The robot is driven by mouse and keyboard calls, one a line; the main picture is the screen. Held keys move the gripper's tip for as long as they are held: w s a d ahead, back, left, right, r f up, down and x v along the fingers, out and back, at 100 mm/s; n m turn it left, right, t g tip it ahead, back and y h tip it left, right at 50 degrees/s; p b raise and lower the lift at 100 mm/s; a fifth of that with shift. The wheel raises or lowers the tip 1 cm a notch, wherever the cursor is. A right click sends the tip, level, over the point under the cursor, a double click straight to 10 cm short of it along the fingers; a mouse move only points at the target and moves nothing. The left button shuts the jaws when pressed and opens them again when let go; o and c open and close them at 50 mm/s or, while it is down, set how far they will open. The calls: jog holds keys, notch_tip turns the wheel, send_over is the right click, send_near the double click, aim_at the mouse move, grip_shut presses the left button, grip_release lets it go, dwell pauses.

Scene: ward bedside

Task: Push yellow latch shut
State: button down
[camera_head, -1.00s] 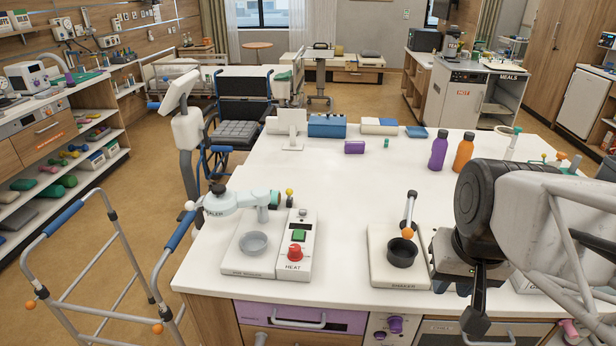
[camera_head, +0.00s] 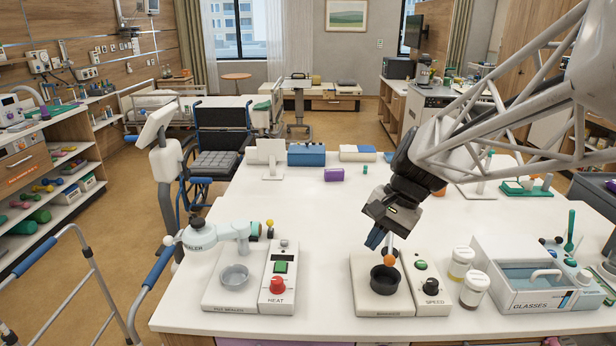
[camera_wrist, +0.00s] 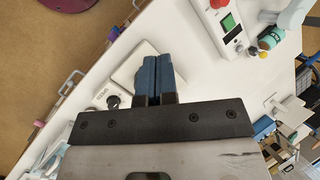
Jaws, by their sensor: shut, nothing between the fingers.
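My gripper (camera_head: 376,239) is shut and empty, its dark blue fingertips pointing down above the shaker unit (camera_head: 362,296). In the wrist view the closed fingers (camera_wrist: 155,75) cover part of that unit. A small yellow knob (camera_head: 270,224) stands at the back of the pill sealer (camera_head: 204,290), beside the end of its pale arm. It is the only clearly yellow latch-like part I see, and I cannot tell whether it is open or shut. It also shows as a yellow spot (camera_wrist: 264,54) in the wrist view. My gripper is well to its right, apart from it.
An orange-tipped lever (camera_head: 389,260) stands by the shaker's black cup (camera_head: 385,279), close to my fingers. The heat box (camera_head: 279,265) with a red knob lies between sealer and shaker. Jars (camera_head: 461,263) and a glasses bath (camera_head: 519,283) stand right. The table's middle is clear.

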aim_at(270, 228)
jog(key=w+a+f+m+y, duration=0.3)
jog(key=w+f, duration=0.2)
jog(key=w, duration=0.7)
jog(key=w+a+f+m+g+y, duration=0.1)
jog(key=w+a+f+m+y, duration=0.2)
jog(key=w, duration=0.9)
jog(key=w+a+f+m+y, duration=0.3)
jog(key=w+f, duration=0.6)
jog(key=w, duration=0.3)
jog(key=shift+f+m+g+y, duration=0.15)
jog(key=shift+m+g+y, duration=0.35)
jog(key=shift+y, duration=0.4)
jog(key=shift+s+a, duration=0.1)
jog(key=shift+a, duration=0.15)
jog(key=x, duration=1.3)
jog(key=shift+a+f, duration=0.2)
jog(key=shift+a, duration=0.15)
jog(key=shift+a, duration=0.1)
jog(key=shift+a, duration=1.15)
